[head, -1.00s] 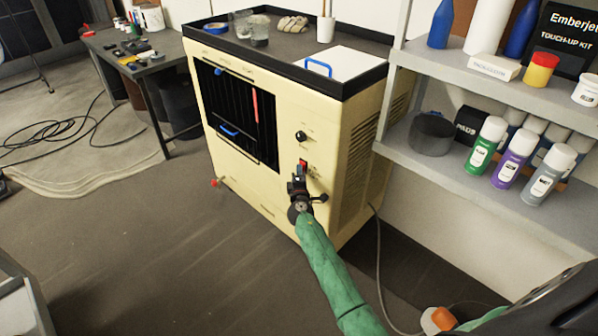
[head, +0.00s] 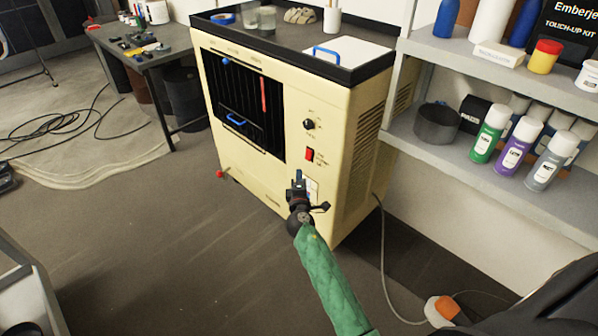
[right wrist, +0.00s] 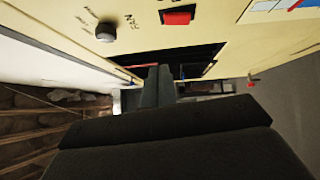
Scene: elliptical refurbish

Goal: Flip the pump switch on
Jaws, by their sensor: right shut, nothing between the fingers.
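The red rocker switch (head: 309,154) sits on the front of the cream machine (head: 260,180), below a black knob (head: 309,124). The switch also shows in the right wrist view (right wrist: 178,17), with the knob (right wrist: 105,32) to its left. My right gripper (head: 298,178) is in front of the panel, below the switch in the head view, and apart from it in the picture. Its fingers (right wrist: 158,85) are shut and empty. I cannot tell whether the switch is on or off. My left gripper is not in view.
A grey shelf (head: 470,160) with spray cans stands at the right. A workbench (head: 130,45) with small tools is at the back left. A grey cable (head: 381,250) runs from the machine across the floor. The floor in front of the machine is clear.

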